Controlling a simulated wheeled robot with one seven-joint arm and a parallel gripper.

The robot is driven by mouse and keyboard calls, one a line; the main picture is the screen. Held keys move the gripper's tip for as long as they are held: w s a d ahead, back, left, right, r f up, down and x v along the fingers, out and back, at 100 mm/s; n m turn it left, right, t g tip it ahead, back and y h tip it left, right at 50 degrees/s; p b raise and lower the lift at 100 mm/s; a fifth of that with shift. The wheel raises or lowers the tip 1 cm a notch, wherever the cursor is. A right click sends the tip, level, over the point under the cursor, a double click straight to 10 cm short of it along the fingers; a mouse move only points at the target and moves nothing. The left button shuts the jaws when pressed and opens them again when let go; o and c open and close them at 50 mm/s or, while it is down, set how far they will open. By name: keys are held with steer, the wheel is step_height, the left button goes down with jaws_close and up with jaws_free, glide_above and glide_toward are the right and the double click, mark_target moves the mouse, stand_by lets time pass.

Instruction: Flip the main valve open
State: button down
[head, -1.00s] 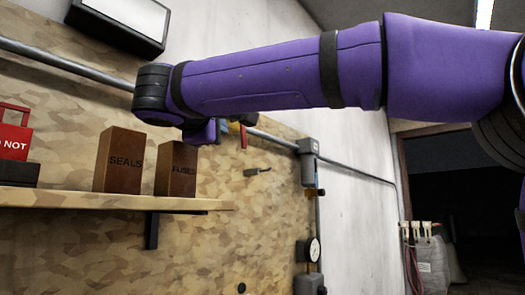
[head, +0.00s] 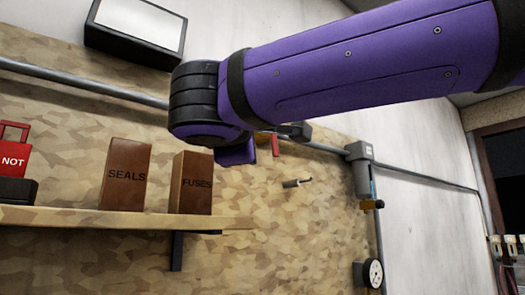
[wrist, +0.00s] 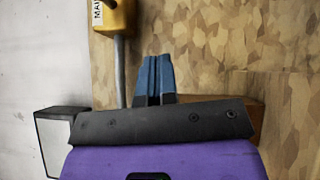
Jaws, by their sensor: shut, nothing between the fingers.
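In the wrist view, a yellow housing (wrist: 118,17) with a white label starting "MAI" sits on a grey pipe at the top left. It is cut off by the frame's top edge, and I cannot make out its handle's position. My gripper (wrist: 153,62) has blue fingers, shut with nothing between them. It is to the right of and below the yellow housing, apart from it in the picture. In the head view my arm hides the gripper and the yellow housing.
In the head view, a wooden shelf (head: 110,220) holds a SEALS box (head: 125,174), a FUSES box (head: 191,184) and a red tagged item (head: 14,151). A grey pipe (head: 75,79) crosses the wall board. A grey box (head: 360,172) and a gauge (head: 373,273) are at right.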

steer(key=d+x, duration=0.2)
steer(key=x, duration=1)
steer(key=shift+d+r, duration=0.2)
steer(key=shift+d, duration=0.1)
steer(key=shift+d, duration=0.1)
